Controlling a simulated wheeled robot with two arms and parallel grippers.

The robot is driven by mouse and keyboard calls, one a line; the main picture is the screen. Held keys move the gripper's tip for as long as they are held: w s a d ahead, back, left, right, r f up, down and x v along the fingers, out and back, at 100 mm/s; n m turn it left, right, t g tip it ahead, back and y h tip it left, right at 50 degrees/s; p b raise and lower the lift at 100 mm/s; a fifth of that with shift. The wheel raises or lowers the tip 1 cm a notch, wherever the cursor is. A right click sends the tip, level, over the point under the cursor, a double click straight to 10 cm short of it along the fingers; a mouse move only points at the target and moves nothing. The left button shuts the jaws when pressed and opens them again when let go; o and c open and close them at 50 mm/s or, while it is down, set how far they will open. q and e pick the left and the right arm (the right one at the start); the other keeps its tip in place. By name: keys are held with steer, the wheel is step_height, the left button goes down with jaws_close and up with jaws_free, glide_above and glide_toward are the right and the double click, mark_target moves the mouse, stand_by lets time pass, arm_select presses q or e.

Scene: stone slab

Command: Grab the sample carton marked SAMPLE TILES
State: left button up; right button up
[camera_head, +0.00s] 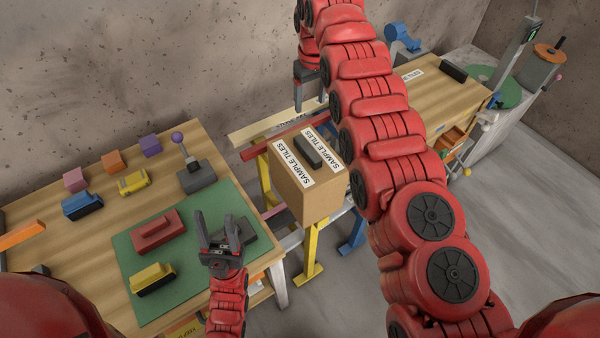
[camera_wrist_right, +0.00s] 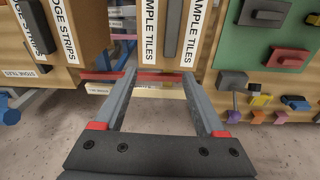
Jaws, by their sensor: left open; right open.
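The brown carton marked SAMPLE TILES (camera_head: 318,203) stands in the middle of the head view, on a rack beside the left workbench. Two white labels and a dark handle (camera_head: 308,151) are on its top. In the right wrist view the carton's label (camera_wrist_right: 152,30) and handle show at the top centre, ahead of the fingers. My right gripper (camera_head: 309,88) is behind the carton, partly hidden by its arm; its fingers (camera_wrist_right: 158,76) are open, empty and apart from the handle. My left gripper (camera_head: 222,232) is open over the green mat's right side, left of the carton.
The left workbench (camera_head: 80,245) holds a green mat (camera_head: 120,243) with red, yellow and grey handled blocks, plus several small coloured blocks. A second carton labelled EDGE STRIPS (camera_wrist_right: 85,20) shows left in the wrist view. My right arm hides much of the space right of the carton.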

steer(key=s+r+g, duration=0.1)
steer(key=s+r, duration=0.1)
steer(key=s, duration=0.1)
steer(key=b, duration=0.8)
glide_above(307, 148)
steer(key=f, duration=0.9)
steer(key=shift+s+d+f, duration=0.1)
steer(key=shift+s+d, duration=0.05)
steer(key=shift+d, duration=0.2)
steer(key=shift+a+f, duration=0.15)
steer(key=shift+f, duration=0.2)
steer(key=shift+f+p, duration=0.25)
steer(key=shift+p, duration=0.05)
steer(key=shift+f, duration=0.65)
steer(key=shift+f+p, duration=0.1)
steer(key=shift+p, duration=0.45)
steer(key=shift+a+f+p, duration=0.15)
steer(key=shift+f+p, duration=0.7)
steer(key=shift+p, duration=0.4)
steer(key=f, duration=0.2)
steer(key=shift+w+f, duration=0.2)
steer(key=shift+f, duration=0.5)
